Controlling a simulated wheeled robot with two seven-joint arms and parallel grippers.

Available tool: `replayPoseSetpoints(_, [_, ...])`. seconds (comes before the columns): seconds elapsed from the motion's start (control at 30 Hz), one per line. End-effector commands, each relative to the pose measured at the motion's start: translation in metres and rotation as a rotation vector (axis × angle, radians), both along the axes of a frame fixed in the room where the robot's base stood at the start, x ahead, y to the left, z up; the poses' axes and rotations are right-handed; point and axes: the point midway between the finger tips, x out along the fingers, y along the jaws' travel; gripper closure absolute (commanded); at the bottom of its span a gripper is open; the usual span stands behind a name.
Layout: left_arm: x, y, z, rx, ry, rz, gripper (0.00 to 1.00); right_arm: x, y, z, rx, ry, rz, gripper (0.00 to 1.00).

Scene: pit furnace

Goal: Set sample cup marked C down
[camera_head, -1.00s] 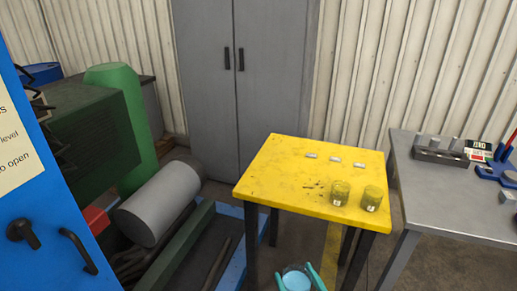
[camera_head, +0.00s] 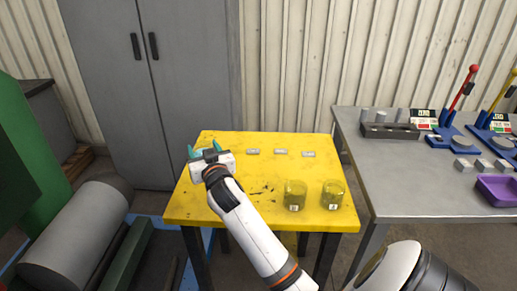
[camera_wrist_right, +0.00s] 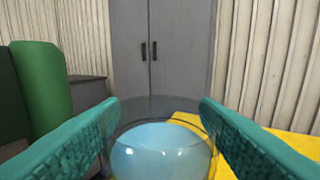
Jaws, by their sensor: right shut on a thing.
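My right gripper (camera_head: 204,151) is over the far left corner of the yellow table (camera_head: 237,205). Its teal fingers are shut on a clear, rounded sample cup (camera_wrist_right: 160,155) with light blue contents, seen between them in the right wrist view. No letter shows on this cup, and in the head view my own gripper hides it. I cannot tell whether its base touches the tabletop. Three small pale tags (camera_head: 281,152) lie in a row along the table's back, right of the gripper. My left gripper is not in view.
Two yellowish glass jars (camera_head: 295,195) (camera_head: 333,194) with white labels stand at the table's front right. A grey bench (camera_head: 400,185) with blue lever devices and a purple tray (camera_head: 497,189) is to the right. A grey cabinet (camera_head: 150,90) stands behind. The table's middle is mostly clear.

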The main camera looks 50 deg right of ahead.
Motion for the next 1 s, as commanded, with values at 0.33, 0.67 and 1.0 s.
replayPoseSetpoints(0.33, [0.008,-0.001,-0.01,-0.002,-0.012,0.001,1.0,0.003,-0.004,-0.054,0.0,0.002,-0.008,0.66])
replayPoseSetpoints(0.67, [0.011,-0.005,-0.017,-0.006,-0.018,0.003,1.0,0.003,-0.003,-0.089,0.0,0.002,-0.008,0.66])
replayPoseSetpoints(1.0, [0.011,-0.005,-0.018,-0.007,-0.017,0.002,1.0,0.003,-0.003,-0.097,-0.001,-0.001,-0.006,0.66])
